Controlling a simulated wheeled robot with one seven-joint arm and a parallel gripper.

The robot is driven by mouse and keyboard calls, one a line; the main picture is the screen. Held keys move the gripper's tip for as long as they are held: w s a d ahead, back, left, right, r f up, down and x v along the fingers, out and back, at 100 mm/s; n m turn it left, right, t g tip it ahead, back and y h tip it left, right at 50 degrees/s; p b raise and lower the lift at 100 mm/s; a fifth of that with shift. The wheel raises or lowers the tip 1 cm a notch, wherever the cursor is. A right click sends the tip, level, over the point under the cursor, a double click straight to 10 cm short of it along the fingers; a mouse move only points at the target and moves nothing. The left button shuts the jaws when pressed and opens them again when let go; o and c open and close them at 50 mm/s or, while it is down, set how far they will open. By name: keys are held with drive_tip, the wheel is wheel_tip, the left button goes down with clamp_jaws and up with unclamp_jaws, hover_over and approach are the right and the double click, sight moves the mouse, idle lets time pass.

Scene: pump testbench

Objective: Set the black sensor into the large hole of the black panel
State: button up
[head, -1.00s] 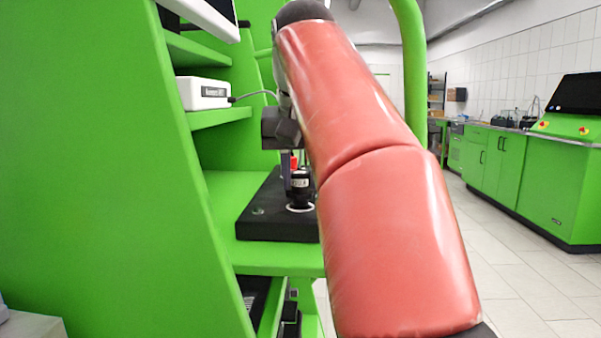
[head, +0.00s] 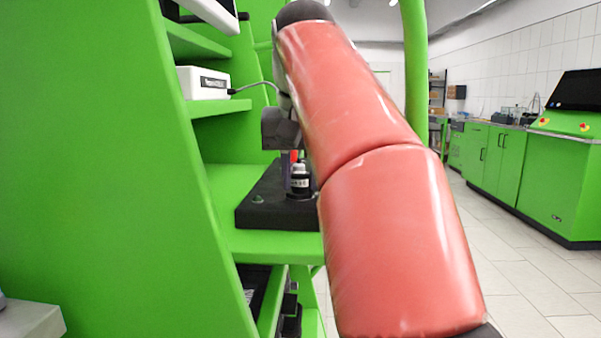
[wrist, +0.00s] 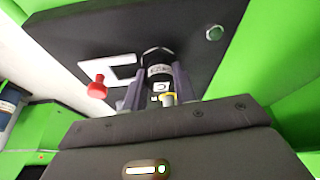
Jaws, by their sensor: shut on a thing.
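The black sensor (wrist: 160,75) is a short dark cylinder with a pale label band, between my gripper's fingers in the wrist view. My gripper (wrist: 157,84) is shut on it. In the head view the sensor (head: 300,183) stands upright over the black panel (head: 252,215), with its lower end at the panel's top face. The panel also shows in the wrist view (wrist: 185,22). The large hole is hidden under the sensor, and how deep the sensor sits cannot be told. My red arm covers the panel's right part in the head view.
A green side wall (head: 110,170) and a shelf with a white box (head: 204,83) stand left of the arm.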

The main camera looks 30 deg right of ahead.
drive_tip(key=o, duration=1.4)
drive_tip(key=shift+o, duration=0.2)
drive_tip(key=shift+s, duration=0.1)
